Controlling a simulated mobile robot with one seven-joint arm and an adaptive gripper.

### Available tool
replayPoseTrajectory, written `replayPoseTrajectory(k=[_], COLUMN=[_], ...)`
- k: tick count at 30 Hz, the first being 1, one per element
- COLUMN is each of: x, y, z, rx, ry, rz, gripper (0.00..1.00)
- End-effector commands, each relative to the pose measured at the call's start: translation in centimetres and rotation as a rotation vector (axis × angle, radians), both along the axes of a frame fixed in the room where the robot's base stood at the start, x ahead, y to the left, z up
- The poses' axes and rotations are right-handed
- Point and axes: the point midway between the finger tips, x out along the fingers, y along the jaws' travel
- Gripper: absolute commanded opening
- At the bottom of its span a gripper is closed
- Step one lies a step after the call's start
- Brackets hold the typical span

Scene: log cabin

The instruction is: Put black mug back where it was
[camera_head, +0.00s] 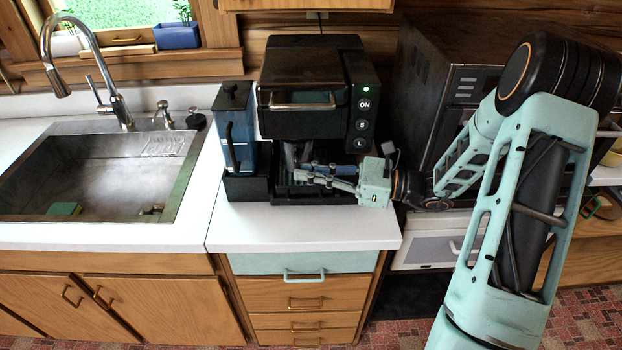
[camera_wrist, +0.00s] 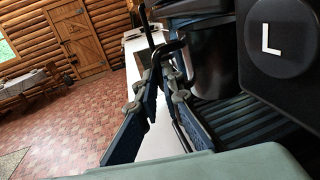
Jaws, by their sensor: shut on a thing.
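The black mug (camera_wrist: 205,62) shows in the wrist view as a dark glossy rounded body under the coffee machine, just above the slatted drip tray (camera_wrist: 238,122). Its handle (camera_wrist: 172,47) points toward my fingers. My gripper (camera_wrist: 162,72) is shut on the mug at the handle side, with both blue-padded fingers closing in there. In the head view my gripper (camera_head: 308,172) reaches in from the right, in front of the coffee machine (camera_head: 300,113). The mug is hard to make out there against the dark machine. I cannot tell whether it touches the tray.
A blue container with a black handle (camera_head: 240,128) stands at the machine's left. A large dark oven-like appliance (camera_head: 430,95) stands to the right, close to my arm. The sink (camera_head: 95,175) is at the left. The white counter front (camera_head: 300,230) is clear.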

Motion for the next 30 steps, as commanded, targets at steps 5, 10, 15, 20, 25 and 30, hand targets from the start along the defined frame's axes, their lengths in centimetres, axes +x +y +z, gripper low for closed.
replayPoseTrajectory(k=[5,10,15,20,25,30], x=[0.8,0.8,0.8,0.8,0.8,0.7], y=[-0.7,-0.7,-0.7,-0.7,-0.6,-0.7], z=[-0.6,-2.8,-3.5,-3.4,-3.9,-3.9], rx=[0.002,0.002,0.0,0.0,0.001,-0.001], ry=[0.003,0.001,-0.002,-0.002,-0.001,-0.001], rz=[0.001,0.001,0.001,0.0,0.0,0.0], gripper=[0.0,0.0,0.0,0.0,0.0,0.25])
